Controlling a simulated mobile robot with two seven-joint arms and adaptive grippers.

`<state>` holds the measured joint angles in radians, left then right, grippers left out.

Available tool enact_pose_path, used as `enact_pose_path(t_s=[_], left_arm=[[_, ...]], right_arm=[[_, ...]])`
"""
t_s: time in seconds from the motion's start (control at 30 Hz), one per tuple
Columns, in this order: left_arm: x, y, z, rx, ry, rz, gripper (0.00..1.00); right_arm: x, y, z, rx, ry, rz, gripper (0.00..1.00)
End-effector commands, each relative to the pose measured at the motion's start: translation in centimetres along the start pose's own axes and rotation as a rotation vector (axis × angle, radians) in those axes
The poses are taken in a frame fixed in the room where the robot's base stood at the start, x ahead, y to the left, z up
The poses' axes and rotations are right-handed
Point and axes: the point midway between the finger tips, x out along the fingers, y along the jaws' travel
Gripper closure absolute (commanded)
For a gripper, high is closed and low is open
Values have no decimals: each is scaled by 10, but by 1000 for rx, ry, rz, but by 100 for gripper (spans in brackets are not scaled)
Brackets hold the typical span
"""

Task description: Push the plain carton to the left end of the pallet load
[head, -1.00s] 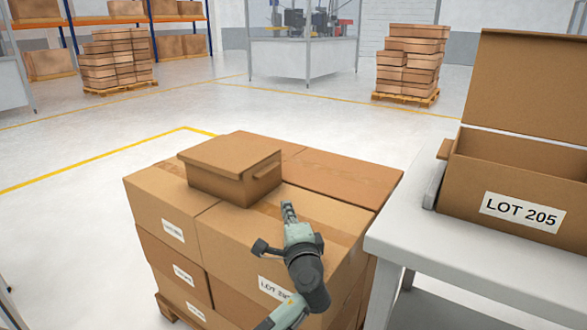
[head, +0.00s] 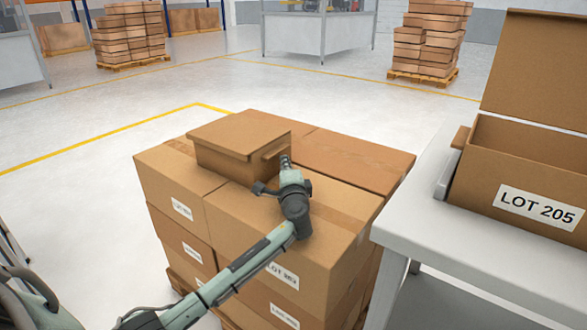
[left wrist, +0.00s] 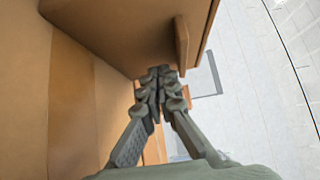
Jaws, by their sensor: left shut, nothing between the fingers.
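The plain carton (head: 225,160) is brown, has a lid and shows no label. It sits upright on top of the pallet load (head: 232,210), toward its back left part, with a small tab on its right side. My left gripper (head: 285,160) is shut and empty. Its fingertips are at the carton's right side, by the tab; I cannot tell if they touch. In the left wrist view the carton (left wrist: 115,30) fills the top, and the shut fingertips (left wrist: 160,76) are close to its wall. My right gripper is not in view.
A grey table (head: 425,235) with an open carton labelled LOT 205 (head: 515,190) stands close to the right of the load. The load's top is clear in front of and right of the plain carton. Stacked pallets (head: 425,45) stand far behind.

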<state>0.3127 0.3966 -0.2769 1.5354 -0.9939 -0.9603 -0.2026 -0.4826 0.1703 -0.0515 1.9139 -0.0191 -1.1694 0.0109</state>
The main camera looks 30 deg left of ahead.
Motion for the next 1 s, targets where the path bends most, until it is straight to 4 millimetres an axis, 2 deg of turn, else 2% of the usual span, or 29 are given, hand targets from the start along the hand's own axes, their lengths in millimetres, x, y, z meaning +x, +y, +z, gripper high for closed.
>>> enact_pose_path(t_s=[0.57, 0.63, 0.73, 1.0], left_arm=[[11, 1, 12, 1, -2, 0, 100], [20, 2, 21, 2, -4, -1, 100], [39, 2, 41, 2, -6, -2, 100], [97, 3, 99, 1, -6, -2, 100]], right_arm=[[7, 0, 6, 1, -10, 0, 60], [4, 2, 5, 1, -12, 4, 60], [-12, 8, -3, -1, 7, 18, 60], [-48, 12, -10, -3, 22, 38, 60]])
